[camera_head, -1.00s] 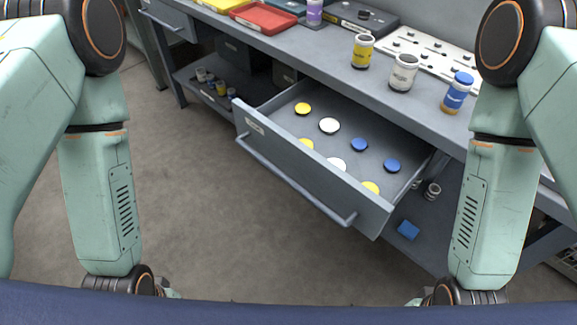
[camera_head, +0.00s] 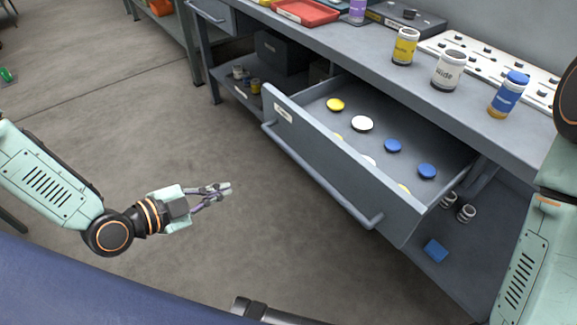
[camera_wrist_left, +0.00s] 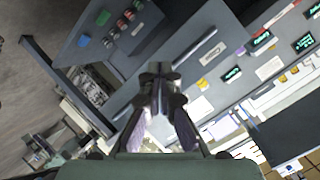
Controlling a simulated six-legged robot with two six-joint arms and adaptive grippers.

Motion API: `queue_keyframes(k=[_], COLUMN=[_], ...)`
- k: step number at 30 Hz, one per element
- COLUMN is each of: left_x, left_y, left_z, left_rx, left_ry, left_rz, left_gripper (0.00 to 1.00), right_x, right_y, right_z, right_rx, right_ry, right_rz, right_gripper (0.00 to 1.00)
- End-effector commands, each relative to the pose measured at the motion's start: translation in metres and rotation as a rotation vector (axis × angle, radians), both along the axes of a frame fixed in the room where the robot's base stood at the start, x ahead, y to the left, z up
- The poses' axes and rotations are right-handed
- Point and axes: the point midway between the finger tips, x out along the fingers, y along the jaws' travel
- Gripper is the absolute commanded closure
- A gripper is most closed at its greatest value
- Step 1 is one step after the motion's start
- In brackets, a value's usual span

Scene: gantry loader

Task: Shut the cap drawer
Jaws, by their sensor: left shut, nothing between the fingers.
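The cap drawer (camera_head: 335,163) is pulled well out of the workbench in the head view. Its grey front carries a long bar handle (camera_head: 318,182) and a small label at the left end. Yellow, white and blue caps (camera_head: 393,146) lie inside it; some are partly hidden behind the front. My left gripper (camera_head: 226,188) is shut and empty, in the air to the left of the drawer front and apart from the handle. Its fingers also show together in the left wrist view (camera_wrist_left: 160,72). My right gripper is out of view; only part of the right arm shows.
The workbench top (camera_head: 375,66) holds a yellow jar (camera_head: 405,47), a white jar (camera_head: 448,70), a blue-capped jar (camera_head: 507,95) and a red tray (camera_head: 305,12). A lower shelf holds small jars and a blue block (camera_head: 435,250). The floor before the drawer is clear.

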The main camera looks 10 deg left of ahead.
Motion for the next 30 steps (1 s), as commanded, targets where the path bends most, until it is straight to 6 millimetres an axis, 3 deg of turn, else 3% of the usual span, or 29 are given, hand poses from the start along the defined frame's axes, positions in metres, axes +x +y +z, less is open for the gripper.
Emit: queue_keyframes(k=[6,10,17,30], left_x=[0.001,0.000,0.003,0.035], left_y=[-0.012,-0.015,-0.018,-0.046], left_z=[0.028,0.036,0.035,0.024], left_rx=[0.322,0.447,0.519,0.517], left_ry=[-0.400,-0.530,-0.581,-0.579], left_rz=[-0.244,-0.309,-0.332,-0.338], left_gripper=[1.00,1.00,1.00,1.00], right_x=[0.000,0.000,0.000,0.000], right_y=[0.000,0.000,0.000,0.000], right_z=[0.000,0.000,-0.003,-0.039], right_rx=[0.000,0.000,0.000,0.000], right_ry=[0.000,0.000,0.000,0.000], right_rz=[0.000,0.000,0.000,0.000], right_gripper=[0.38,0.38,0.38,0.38])
